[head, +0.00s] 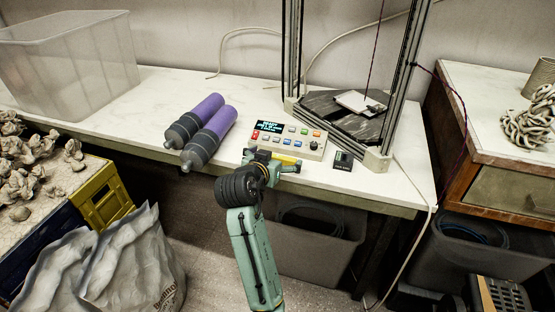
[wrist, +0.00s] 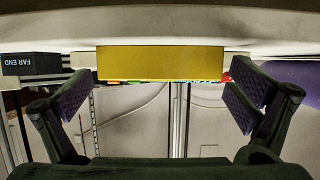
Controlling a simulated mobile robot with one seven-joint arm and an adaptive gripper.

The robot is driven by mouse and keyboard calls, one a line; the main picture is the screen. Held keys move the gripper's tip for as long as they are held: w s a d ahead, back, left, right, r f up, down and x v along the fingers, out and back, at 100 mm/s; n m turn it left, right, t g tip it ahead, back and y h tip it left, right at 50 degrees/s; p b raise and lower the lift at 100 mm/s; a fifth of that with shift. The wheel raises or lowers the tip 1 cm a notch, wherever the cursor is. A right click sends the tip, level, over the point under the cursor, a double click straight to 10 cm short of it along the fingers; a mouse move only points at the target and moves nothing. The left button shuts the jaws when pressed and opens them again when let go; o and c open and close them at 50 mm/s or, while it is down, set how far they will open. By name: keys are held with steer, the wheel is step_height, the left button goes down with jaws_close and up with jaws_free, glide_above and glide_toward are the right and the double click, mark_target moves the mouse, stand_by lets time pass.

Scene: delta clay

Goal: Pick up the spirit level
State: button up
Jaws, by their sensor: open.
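The spirit level is a yellow block (wrist: 159,63), seen end to end in the middle of the wrist view. In the head view a small yellow strip of it (head: 286,159) shows at the front of the table, just before the control box; my gripper hides part of it. My gripper (head: 273,163) is at the table's front edge with its fingers spread. In the wrist view the open fingers (wrist: 160,95) stand to the left and right of the level. I see no finger touching it, and I cannot tell how deep it lies between them.
A control box with coloured buttons (head: 289,135) stands right behind the level. A small black block (head: 343,161) marked "FAR END" (wrist: 32,63) lies to the right in the head view. Two purple-and-grey cylinders (head: 208,127) lie left. A metal frame (head: 393,90) stands behind right.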

steer(key=shift+c, duration=0.6)
steer(key=c, duration=0.8)
